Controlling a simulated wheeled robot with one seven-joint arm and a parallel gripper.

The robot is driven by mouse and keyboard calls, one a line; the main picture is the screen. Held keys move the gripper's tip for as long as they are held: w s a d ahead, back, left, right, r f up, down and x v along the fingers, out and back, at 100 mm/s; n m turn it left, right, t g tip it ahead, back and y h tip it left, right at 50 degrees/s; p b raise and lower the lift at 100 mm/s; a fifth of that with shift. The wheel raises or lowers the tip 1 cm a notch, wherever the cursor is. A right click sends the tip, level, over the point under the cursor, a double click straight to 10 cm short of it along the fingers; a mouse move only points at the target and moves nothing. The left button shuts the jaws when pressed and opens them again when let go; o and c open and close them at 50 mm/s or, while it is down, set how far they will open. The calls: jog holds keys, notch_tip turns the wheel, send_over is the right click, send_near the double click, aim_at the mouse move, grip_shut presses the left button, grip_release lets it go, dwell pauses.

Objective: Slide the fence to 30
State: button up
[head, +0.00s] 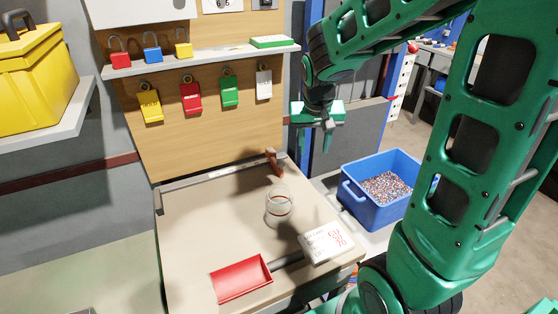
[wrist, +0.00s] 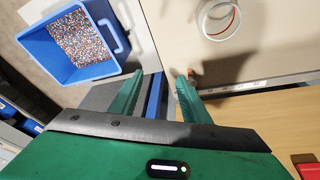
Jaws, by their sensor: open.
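A grey rail (head: 215,178) runs along the back edge of the beige worktable. A small reddish-brown upright block (head: 273,162) stands at its right end and looks like the fence; I cannot read any scale numbers. In the wrist view a brown bit of it (wrist: 194,74) shows just beyond the right fingertip. My gripper (head: 327,143) is above and to the right of the block, off the table's back right corner. In the wrist view my gripper (wrist: 157,88) has its two green fingers apart, with nothing between them.
A blue bin of granules (head: 352,205) stands to the right.

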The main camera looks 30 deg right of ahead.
jog(key=t, duration=0.1)
send_near(281, 162)
jog(key=v, duration=0.3)
jog(key=shift+n, duration=0.3)
jog(key=x, duration=1.1)
jog(key=shift+w+f, duration=0.1)
jog(key=shift+c, duration=0.4)
grip_shut()
